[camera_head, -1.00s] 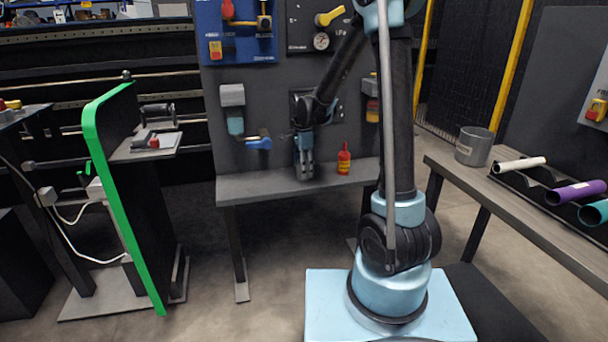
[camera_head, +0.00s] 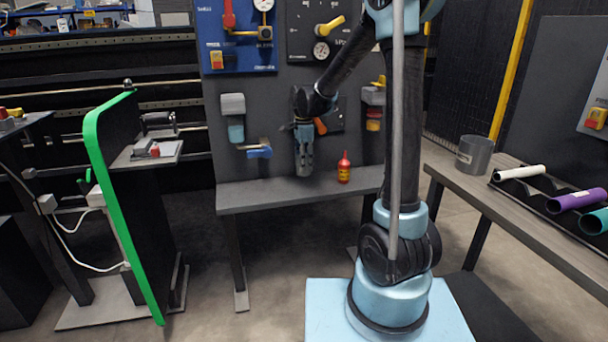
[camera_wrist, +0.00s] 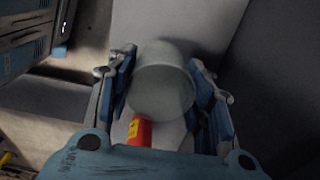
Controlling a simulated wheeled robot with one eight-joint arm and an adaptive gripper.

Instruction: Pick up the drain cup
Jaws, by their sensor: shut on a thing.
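The drain cup (camera_wrist: 163,85) is a pale grey, round cup. In the wrist view it sits between my two blue-padded fingers, with a finger against each side. My gripper (camera_head: 304,168) is shut on it. The cup cannot be made out clearly between the fingers there. The gap between the cup and the bench top is hard to judge.
A red bottle (camera_head: 344,170) stands on the bench just right of my gripper. A blue-handled valve (camera_head: 258,152) and an orange handle (camera_head: 320,126) are on the panel close by. A side table with a grey bucket (camera_head: 474,154) and coloured tubes (camera_head: 577,200) stands at right.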

